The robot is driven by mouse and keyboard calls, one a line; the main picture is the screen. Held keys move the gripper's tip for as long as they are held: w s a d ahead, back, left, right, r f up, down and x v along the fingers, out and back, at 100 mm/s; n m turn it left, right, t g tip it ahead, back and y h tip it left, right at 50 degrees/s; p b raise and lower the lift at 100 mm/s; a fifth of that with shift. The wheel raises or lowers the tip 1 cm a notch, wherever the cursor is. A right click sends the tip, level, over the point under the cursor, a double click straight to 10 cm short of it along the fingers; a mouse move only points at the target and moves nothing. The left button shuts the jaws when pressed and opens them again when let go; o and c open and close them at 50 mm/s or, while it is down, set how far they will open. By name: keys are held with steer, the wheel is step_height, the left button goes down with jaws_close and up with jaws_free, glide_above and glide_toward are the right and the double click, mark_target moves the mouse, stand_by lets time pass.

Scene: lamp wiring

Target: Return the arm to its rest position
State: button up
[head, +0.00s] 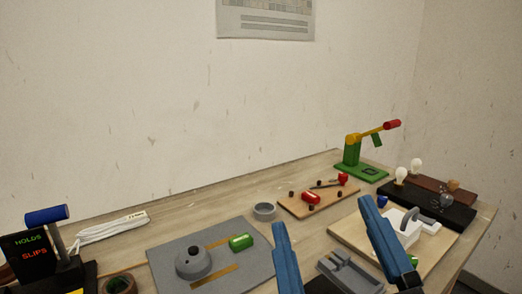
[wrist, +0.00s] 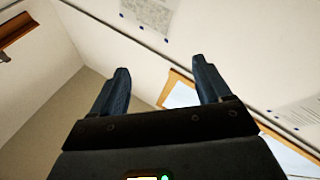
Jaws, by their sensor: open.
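My gripper (head: 325,235) shows at the bottom of the head view as two blue fingers spread wide apart, in front of the workbench. It is open, with nothing between the fingers. In the wrist view my gripper (wrist: 158,88) is also open and empty. That view faces walls, a wood-framed window (wrist: 182,92) and papers rather than the bench. The rest of my arm is mostly out of view.
The space above is clear.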

steer(key=s+d+f+m+g+h, duration=0.1)
steer(key=s+d+f+m+g, duration=0.1)
steer(key=s+d+f, duration=0.3)
steer(key=s+d+f+m+g+h, duration=0.1)
steer(key=s+d+f, duration=0.4)
steer(key=s+f, duration=0.5)
steer(key=s+d+f+m+g+h, duration=0.1)
steer(key=s+d+f+m+g, duration=0.2)
steer(key=s+f, duration=0.5)
steer(key=shift+s+d+g+h, duration=0.3)
steer(key=shift+s+d+g, duration=0.6)
steer(key=shift+s, duration=0.25)
steer(key=shift+f, duration=0.1)
